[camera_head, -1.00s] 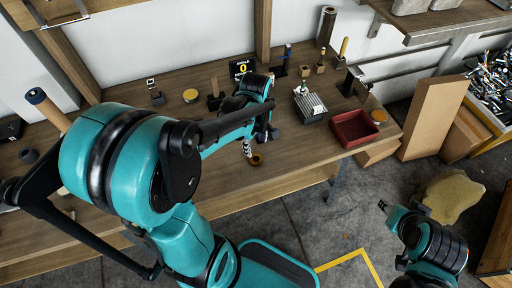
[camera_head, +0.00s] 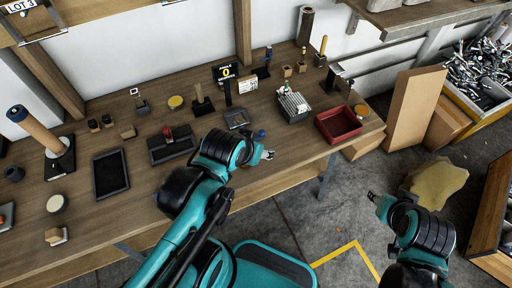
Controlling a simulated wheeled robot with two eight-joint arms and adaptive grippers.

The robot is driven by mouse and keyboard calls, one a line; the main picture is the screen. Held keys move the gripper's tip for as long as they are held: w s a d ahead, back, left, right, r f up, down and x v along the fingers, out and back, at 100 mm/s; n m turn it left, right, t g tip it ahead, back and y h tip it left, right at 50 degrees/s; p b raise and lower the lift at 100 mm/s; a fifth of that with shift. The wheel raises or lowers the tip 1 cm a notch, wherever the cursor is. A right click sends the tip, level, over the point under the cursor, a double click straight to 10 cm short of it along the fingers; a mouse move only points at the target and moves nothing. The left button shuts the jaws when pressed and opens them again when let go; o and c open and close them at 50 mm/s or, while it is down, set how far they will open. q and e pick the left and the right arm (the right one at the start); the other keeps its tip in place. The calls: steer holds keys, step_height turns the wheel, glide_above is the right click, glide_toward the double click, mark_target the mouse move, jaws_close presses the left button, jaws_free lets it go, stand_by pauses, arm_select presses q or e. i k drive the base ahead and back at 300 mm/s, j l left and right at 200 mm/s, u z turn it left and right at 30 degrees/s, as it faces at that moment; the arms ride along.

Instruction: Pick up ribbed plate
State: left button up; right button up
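A grey block with a ribbed top (camera_head: 294,106), which looks like the ribbed plate, lies on the right part of the wooden bench, left of a red tray. Light strips show on its top. My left gripper (camera_head: 268,155) is over the front edge of the bench, nearer to me than the ribbed plate and apart from it. Its small fingers look parted, with nothing visible between them. My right gripper (camera_head: 373,197) hangs over the floor in front of the bench, right of centre. It looks open and empty.
The red tray (camera_head: 338,124) stands right of the ribbed plate. A number sign (camera_head: 226,72), a small dark tray (camera_head: 237,119) and dark stands are to its left. A black tray (camera_head: 110,173) lies farther left. Cardboard boxes (camera_head: 413,108) stand beyond the bench's right end.

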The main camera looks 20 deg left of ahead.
mark_target(294, 105)
steer(key=i+z, duration=0.25)
steer(key=z, duration=0.15)
steer(key=i+j+z, duration=0.1)
steer(key=i+z, duration=0.15)
steer(key=z, duration=0.15)
